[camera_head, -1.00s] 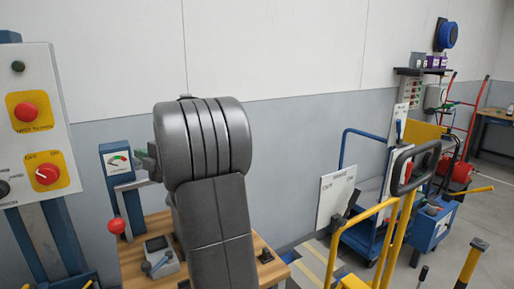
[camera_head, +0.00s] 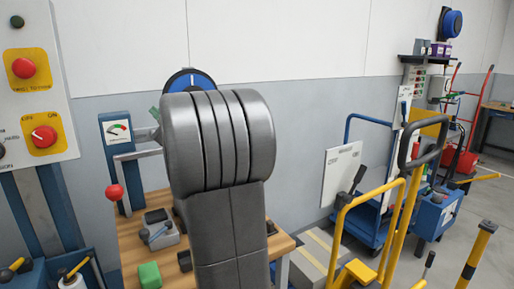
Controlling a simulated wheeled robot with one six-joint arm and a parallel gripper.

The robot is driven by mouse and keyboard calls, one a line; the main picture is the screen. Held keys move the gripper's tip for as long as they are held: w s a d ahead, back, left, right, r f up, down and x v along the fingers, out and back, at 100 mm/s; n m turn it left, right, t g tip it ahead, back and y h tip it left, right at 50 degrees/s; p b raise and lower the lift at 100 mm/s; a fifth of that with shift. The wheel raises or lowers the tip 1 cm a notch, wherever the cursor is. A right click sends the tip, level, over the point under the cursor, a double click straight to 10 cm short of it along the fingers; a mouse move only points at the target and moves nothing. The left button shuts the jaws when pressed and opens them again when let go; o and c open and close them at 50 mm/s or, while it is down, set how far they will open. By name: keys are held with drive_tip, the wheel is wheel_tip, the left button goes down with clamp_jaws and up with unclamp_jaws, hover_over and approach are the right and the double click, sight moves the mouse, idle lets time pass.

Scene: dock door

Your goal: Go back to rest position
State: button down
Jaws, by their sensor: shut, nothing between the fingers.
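My gripper is not in view. A large grey link of my own arm stands upright in the middle of the picture and hides part of the bench and whatever is behind it. No object of the task can be singled out.
A wooden bench (camera_head: 130,235) holds a gauge post (camera_head: 117,130), a red-knobbed lever (camera_head: 115,192) and a green block (camera_head: 149,275). A control panel (camera_head: 60,105) stands left. A white board (camera_head: 342,170), yellow-railed cart (camera_head: 342,225) and blue trolley (camera_head: 355,228) stand right.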

drive_tip(key=v, duration=0.7)
drive_tip(key=p+x, duration=0.1)
drive_tip(key=x, duration=0.9)
drive_tip(key=a+f+n+g+p, duration=0.1)
drive_tip(key=n+p, duration=0.2)
drive_tip(key=s+a+f+n+g+h+p, duration=0.1)
drive_tip(key=n+g+p, duration=0.1)
drive_tip(key=n+p, duration=0.2)
drive_tip(key=a+f+n+g+p, duration=0.1)
drive_tip(key=a+n+g+p, duration=0.1)
drive_tip(key=n+p, duration=0.1)
drive_tip(key=shift+s+f+h, duration=0.35)
drive_tip(key=shift+h, duration=0.05)
drive_tip(key=shift+n, duration=0.3)
drive_tip(key=shift+s+d+f+b, duration=0.1)
drive_tip(key=shift+s+d+b, duration=0.25)
drive_tip(key=shift+s, duration=0.55)
drive_tip(key=shift+s+d+f+b, duration=0.1)
drive_tip(key=shift+s+d+b, duration=0.2)
drive_tip(key=shift+s, duration=0.6)
drive_tip(key=shift+s+d+f+b, duration=0.1)
drive_tip(key=shift+s+d+b, duration=0.25)
drive_tip(key=shift+s, duration=0.5)
